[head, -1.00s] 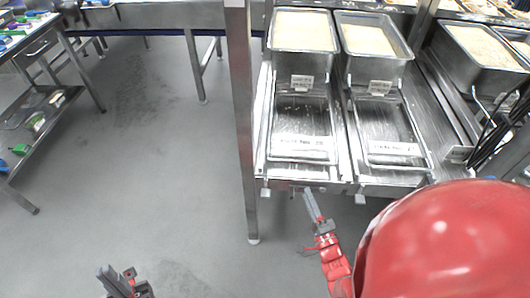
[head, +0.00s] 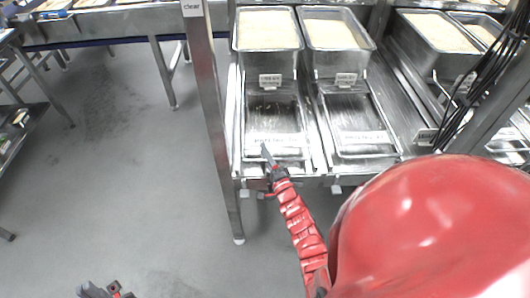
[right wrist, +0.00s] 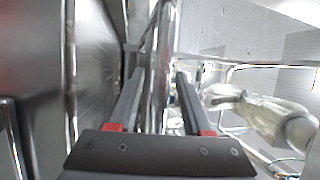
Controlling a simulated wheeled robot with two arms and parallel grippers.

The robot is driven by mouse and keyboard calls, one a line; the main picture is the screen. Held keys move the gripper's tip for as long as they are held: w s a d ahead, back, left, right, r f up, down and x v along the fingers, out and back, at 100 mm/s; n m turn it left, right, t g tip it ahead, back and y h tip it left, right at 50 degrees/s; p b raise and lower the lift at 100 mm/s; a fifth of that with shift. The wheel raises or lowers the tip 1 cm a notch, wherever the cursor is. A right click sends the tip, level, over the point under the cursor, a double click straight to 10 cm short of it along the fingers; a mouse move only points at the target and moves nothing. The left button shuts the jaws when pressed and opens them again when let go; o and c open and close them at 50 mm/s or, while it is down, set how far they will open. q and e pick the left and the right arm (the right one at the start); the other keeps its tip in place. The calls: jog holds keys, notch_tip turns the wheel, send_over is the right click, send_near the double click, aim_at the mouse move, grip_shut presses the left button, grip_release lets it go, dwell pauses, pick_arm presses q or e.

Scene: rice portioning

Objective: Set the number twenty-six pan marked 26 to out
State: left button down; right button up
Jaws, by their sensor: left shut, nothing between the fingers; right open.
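Two long shallow metal pans, a left one (head: 273,108) and a right one (head: 350,108), lie side by side in the metal frame. The lettering is too blurred to tell which reads 26. My right gripper (head: 266,156) is at the front edge of the left pan, its fingers open. In the right wrist view a thin upright metal edge (right wrist: 158,70) runs between the open fingers; contact cannot be told. My left gripper (head: 98,290) is low at the left, shut and empty.
Deep rice-filled containers (head: 268,32) stand behind the pans, with more at the right (head: 435,38). A metal post (head: 208,100) stands just left of the frame. Black cables (head: 478,85) hang at the right. The grey floor at the left is clear.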

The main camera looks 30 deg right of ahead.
jog(key=shift+w, duration=0.15)
jog(key=shift+c, duration=0.2)
jog(key=c, duration=0.7)
jog(key=shift+r, duration=0.1)
grip_shut()
